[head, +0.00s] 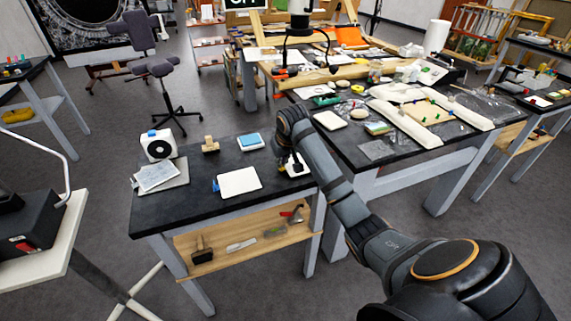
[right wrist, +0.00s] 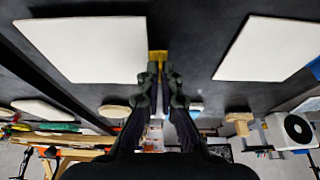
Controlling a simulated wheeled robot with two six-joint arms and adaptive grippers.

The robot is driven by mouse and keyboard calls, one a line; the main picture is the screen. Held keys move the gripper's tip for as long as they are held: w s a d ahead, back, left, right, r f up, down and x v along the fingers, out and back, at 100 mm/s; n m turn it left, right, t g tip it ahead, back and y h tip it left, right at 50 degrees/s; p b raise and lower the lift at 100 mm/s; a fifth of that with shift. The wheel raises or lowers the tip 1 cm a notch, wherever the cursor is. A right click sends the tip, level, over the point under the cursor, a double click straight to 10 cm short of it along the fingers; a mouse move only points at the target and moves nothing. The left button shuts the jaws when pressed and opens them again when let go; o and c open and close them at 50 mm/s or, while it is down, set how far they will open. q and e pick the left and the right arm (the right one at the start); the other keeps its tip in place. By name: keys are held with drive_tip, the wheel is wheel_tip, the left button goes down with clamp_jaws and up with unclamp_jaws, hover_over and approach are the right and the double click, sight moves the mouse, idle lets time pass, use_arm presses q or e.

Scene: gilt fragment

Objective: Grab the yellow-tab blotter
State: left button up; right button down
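The yellow-tab blotter (head: 299,170) is a white square pad at the right end of the small dark table, partly hidden by my right arm in the head view. In the right wrist view it is the left white square (right wrist: 85,48), with its yellow tab (right wrist: 157,56) at its right edge. My right gripper (right wrist: 160,72) points at this tab; its fingertips are close together with yellow between them, and look shut on it. The gripper also shows in the head view (head: 295,160), where its fingers are mostly hidden. My left gripper is out of view.
A similar white pad (head: 240,182) with a blue tab lies just left. A fan box (head: 158,145), papers (head: 157,176), a wooden block (head: 210,145) and a blue-topped pad (head: 250,142) share the table. The larger cluttered table (head: 350,150) stands close on the right.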

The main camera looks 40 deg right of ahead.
drive_tip(key=s+a+r+p, duration=0.8)
drive_tip(key=a+r+p, duration=0.2)
drive_tip(key=a+r, duration=0.1)
drive_tip(key=shift+a+r, duration=0.25)
drive_tip(key=shift+r, duration=0.25)
